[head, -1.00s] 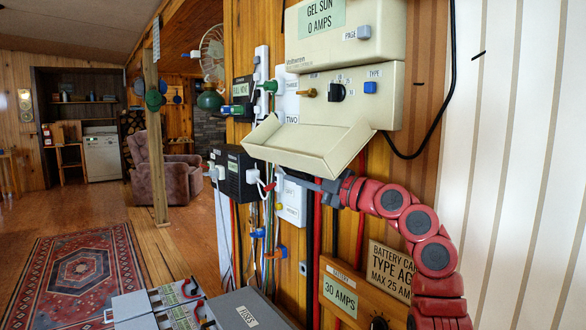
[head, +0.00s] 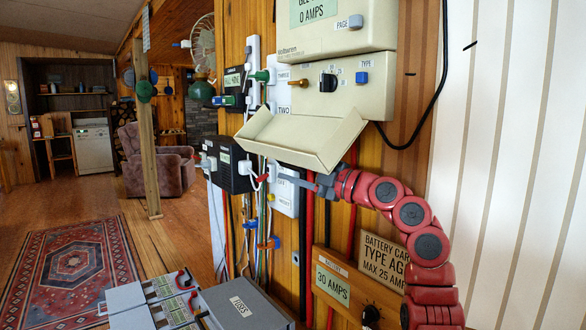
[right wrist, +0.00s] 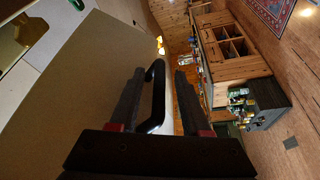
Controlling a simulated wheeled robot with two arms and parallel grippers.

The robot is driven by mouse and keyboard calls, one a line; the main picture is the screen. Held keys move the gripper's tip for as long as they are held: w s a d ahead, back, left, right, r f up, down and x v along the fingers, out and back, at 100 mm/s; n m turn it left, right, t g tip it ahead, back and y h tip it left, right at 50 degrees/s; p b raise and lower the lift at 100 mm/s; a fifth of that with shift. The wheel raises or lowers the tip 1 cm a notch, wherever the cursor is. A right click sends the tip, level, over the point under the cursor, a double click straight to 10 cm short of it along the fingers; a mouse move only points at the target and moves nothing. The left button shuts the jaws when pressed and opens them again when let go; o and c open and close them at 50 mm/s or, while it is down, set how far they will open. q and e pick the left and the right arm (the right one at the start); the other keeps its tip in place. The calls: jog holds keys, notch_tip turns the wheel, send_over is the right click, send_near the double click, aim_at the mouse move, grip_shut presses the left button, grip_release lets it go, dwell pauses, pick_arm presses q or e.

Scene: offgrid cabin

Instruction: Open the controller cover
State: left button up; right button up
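The controller (head: 345,85) is a beige box on the wood wall, with a brass knob, a black dial and a blue button on its bared lower front. Its beige cover (head: 305,140) is swung down and out below that front, its hollow inside facing up. My right gripper (head: 281,176) is just under the cover, its fingertips partly hidden among the wall devices. In the right wrist view, the fingers (right wrist: 160,78) are apart. A black curved bar (right wrist: 155,95) shows between them, and I cannot tell whether they touch it. A broad beige surface fills the left side. My left gripper is not in view.
A black box (head: 235,168), switches and several coloured cables crowd the wall left of my right gripper. A wooden panel (head: 345,290) with a dial is below my right arm. Grey batteries (head: 150,300) and a grey box (head: 245,306) stand at the bottom. The floor beyond is open.

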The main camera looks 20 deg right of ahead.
aim_at(292, 148)
notch_tip(292, 148, up, 4)
jog(key=shift+f, duration=0.2)
jog(key=shift+s+a+r, duration=0.1)
jog(key=shift+s+a, duration=0.05)
jog(key=shift+s, duration=0.1)
jog(key=shift+s+a, duration=0.2)
jog(key=shift+s, duration=0.1)
jog(key=s+a, duration=0.1)
jog(key=s, duration=0.3)
jog(key=s+a+r, duration=0.1)
jog(key=s, duration=0.4)
jog(key=s+a, duration=0.1)
jog(key=s, duration=0.3)
jog(key=shift+s+a+r, duration=0.15)
jog(key=shift+s+r, duration=0.1)
jog(key=shift+s+f, duration=0.15)
jog(key=shift+s, duration=0.3)
jog(key=shift+a, duration=0.1)
